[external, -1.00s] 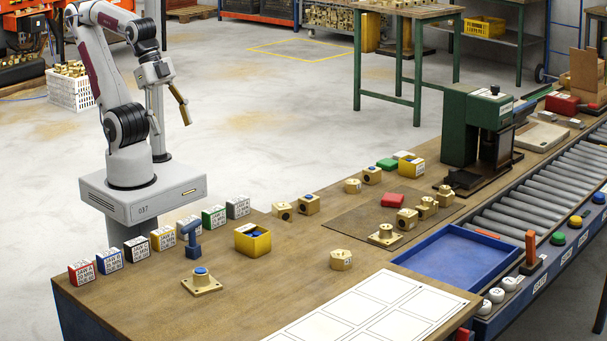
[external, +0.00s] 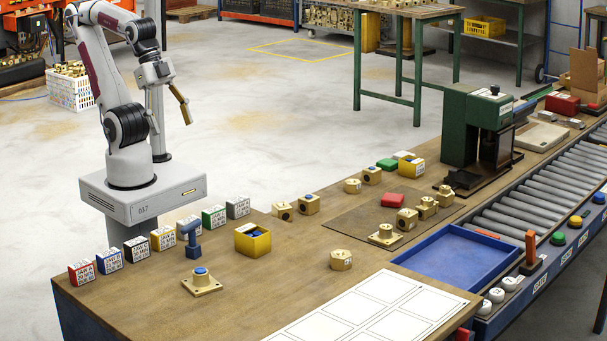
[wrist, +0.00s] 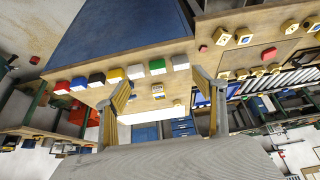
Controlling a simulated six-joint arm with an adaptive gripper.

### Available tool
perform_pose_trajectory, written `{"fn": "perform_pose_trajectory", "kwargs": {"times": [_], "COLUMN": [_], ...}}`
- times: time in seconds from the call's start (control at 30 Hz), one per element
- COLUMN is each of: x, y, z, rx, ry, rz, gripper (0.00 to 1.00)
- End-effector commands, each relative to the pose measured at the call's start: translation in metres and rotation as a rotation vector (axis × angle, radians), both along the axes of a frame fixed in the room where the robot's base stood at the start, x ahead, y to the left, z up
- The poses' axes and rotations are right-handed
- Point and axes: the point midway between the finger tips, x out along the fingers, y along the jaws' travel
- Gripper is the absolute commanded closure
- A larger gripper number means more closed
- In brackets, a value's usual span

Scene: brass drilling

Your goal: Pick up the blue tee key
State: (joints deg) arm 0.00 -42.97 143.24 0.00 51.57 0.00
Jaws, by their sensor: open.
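The blue tee key (external: 190,240) stands upright near the back left edge of the wooden bench, just in front of the row of label blocks. Its crossbar is at the top and its lower end meets a blue block-like base. My gripper (external: 181,104) is raised behind the bench, well away from the key and above the floor. In the wrist view my gripper (wrist: 160,100) shows two spread fingers with nothing between them.
A yellow bin (external: 253,239) stands right of the key, and a brass flanged part with a blue top (external: 201,282) lies in front. Coloured label blocks (external: 163,238) line the back left edge. A blue tray (external: 450,257) is further right. Bare bench lies around the brass part.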

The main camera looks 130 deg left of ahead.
Motion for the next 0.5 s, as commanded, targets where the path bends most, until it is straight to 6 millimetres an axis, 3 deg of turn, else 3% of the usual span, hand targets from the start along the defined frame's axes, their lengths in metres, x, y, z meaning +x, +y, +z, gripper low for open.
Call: {"fn": "perform_pose_trajectory", "kwargs": {"times": [0.27, 0.5], "x": [0.009, 0.047], "y": [-0.008, -0.045], "z": [0.000, -0.002], "rx": [-0.018, -0.100], "ry": [-0.014, -0.074], "rz": [-0.017, -0.075], "gripper": [0.31, 0.31]}}
